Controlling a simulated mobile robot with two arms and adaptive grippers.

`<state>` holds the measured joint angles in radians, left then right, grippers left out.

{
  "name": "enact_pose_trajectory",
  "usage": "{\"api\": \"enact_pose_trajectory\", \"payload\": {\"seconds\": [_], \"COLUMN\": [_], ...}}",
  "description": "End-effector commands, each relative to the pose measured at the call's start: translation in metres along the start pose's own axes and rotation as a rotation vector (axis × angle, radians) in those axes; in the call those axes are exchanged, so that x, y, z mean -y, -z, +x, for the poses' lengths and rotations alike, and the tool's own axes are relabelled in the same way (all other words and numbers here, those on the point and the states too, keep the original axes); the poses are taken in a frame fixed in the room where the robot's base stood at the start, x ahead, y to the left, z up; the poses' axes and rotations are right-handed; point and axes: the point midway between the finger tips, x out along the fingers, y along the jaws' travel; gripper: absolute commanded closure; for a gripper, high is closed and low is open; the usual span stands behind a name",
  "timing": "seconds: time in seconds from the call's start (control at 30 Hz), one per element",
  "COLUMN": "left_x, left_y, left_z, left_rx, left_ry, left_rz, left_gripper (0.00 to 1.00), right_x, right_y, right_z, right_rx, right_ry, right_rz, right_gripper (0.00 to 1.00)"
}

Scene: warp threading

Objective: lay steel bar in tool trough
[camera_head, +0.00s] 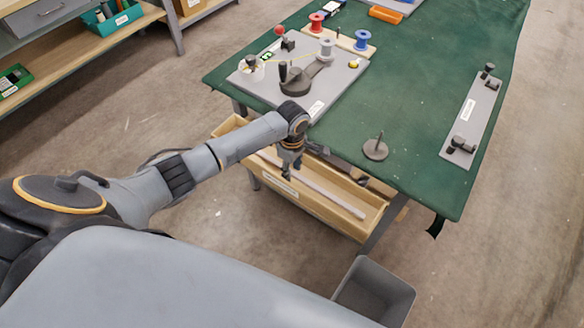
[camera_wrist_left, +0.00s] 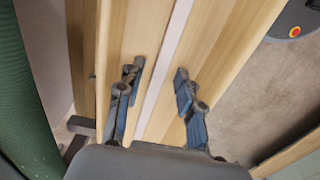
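The tool trough (camera_head: 300,203) is a long, pale wooden box under the near edge of the green table. The steel bar (camera_head: 335,196) is a light, straight strip lying lengthwise inside it. In the left wrist view the bar (camera_wrist_left: 163,85) runs along the trough floor (camera_wrist_left: 212,70). My left gripper (camera_head: 290,168) points down over the trough, toward its left part. In the left wrist view its two fingers (camera_wrist_left: 158,72) are spread apart, one on each side of the bar, with a gap on both sides. My right gripper is not in view.
The green table (camera_head: 420,110) carries a grey fixture board (camera_head: 335,85) with spools at its far end, a grey spindle base (camera_head: 376,150) and a plate with clamps (camera_head: 474,115). A grey bin (camera_head: 375,290) stands at the lower right. Shelves stand at upper left.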

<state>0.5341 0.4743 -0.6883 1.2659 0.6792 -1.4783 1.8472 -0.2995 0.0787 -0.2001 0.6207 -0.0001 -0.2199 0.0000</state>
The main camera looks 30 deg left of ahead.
Motion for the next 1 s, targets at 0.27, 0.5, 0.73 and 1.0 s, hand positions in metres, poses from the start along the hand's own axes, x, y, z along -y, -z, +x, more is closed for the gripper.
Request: {"api": "enact_pose_trajectory", "payload": {"seconds": [0.27, 0.5, 0.73, 1.0], "left_x": [-0.001, -0.001, -0.001, 0.000], "left_y": [0.000, 0.000, 0.000, 0.000], "left_z": [-0.022, -0.074, -0.111, -0.123], "left_rx": [0.001, 0.000, 0.002, 0.001], "left_ry": [-0.005, -0.005, -0.002, 0.000], "left_rz": [0.001, 0.001, 0.000, 0.000], "left_gripper": [0.64, 0.64, 0.64, 0.64], "right_x": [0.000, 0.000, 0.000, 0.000], "right_y": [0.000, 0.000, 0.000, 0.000], "right_z": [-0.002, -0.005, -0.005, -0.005], "right_rx": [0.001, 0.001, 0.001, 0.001], "right_ry": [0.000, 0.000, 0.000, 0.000], "right_rz": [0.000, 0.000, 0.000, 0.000], "right_gripper": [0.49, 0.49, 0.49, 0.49]}}
